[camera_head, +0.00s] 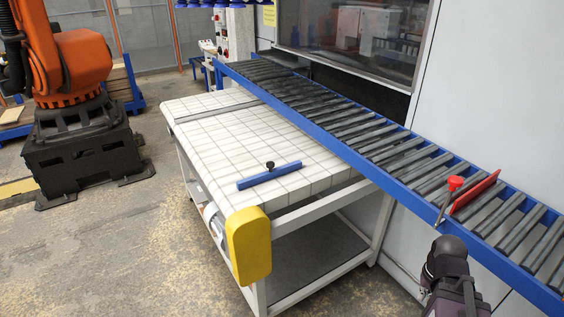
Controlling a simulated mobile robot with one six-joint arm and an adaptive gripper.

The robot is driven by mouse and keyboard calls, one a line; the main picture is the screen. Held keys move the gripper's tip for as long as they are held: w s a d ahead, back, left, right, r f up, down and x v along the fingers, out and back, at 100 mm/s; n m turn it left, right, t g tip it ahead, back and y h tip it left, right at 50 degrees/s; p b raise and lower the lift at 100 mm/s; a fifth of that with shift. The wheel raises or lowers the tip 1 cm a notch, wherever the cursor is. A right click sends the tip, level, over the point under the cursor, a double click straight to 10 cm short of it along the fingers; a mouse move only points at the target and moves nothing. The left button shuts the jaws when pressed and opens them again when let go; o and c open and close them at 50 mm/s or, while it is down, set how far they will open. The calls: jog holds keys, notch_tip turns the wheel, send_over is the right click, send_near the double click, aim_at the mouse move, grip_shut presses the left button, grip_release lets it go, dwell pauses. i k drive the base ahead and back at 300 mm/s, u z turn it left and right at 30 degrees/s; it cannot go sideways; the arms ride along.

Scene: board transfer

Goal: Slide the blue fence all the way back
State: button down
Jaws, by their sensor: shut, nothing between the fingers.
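The blue fence (285,173) is a short blue bar with a black knob (270,165) on top. It lies slightly slanted across the near part of the white table top (225,143), which is marked with a grid of dark lines. Nothing touches the fence. Dark rounded links of my own arm show at the bottom right, well right of the table and beside the conveyor.
A blue-framed roller conveyor (400,172) runs along the table's right side. A red plate (476,192) and a red knob (455,183) stand on it. A yellow block (249,246) covers the table's near corner. An orange robot (75,62) stands at left. The table behind the fence is largely clear.

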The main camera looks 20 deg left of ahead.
aim_at(244, 183)
jog(key=k, duration=0.65)
jog(key=u, duration=0.5)
jog(key=i, duration=1.4)
jog(key=z, duration=0.35)
